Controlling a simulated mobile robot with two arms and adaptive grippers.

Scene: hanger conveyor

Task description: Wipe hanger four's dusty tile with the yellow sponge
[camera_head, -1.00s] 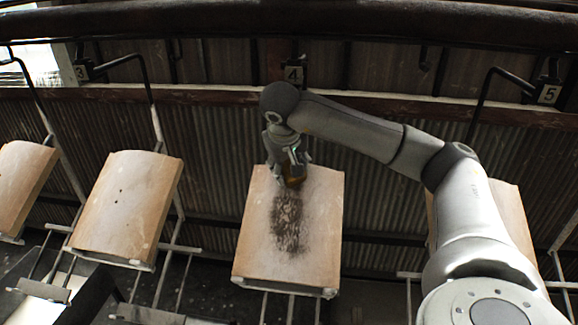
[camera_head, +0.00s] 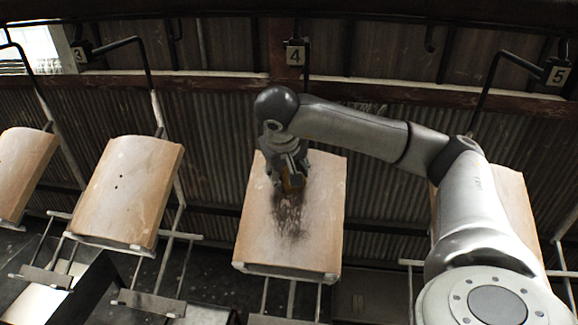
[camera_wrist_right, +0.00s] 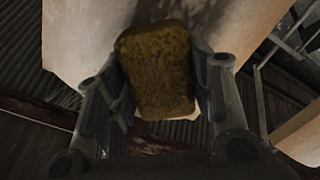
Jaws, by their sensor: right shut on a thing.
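Hanger four's tile (camera_head: 318,225) hangs under the number 4 sign (camera_head: 295,54). It is a pale orange tile with a dark dusty smear (camera_head: 289,217) down its middle. My right gripper (camera_head: 290,182) is over the upper part of the tile, at the top of the smear. It is shut on the yellow sponge (camera_wrist_right: 157,70), which looks brownish yellow and sits between both fingers in the right wrist view. The sponge shows only partly in the head view (camera_head: 293,181). I cannot tell for sure whether it touches the tile. My left gripper is not in view.
Hanger three's tile (camera_head: 127,190), with small dark spots, hangs to the left, and another tile (camera_head: 22,170) hangs at the far left. Hanger five's tile (camera_head: 515,205) is partly behind my right arm. Metal hanger rods run between the tiles.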

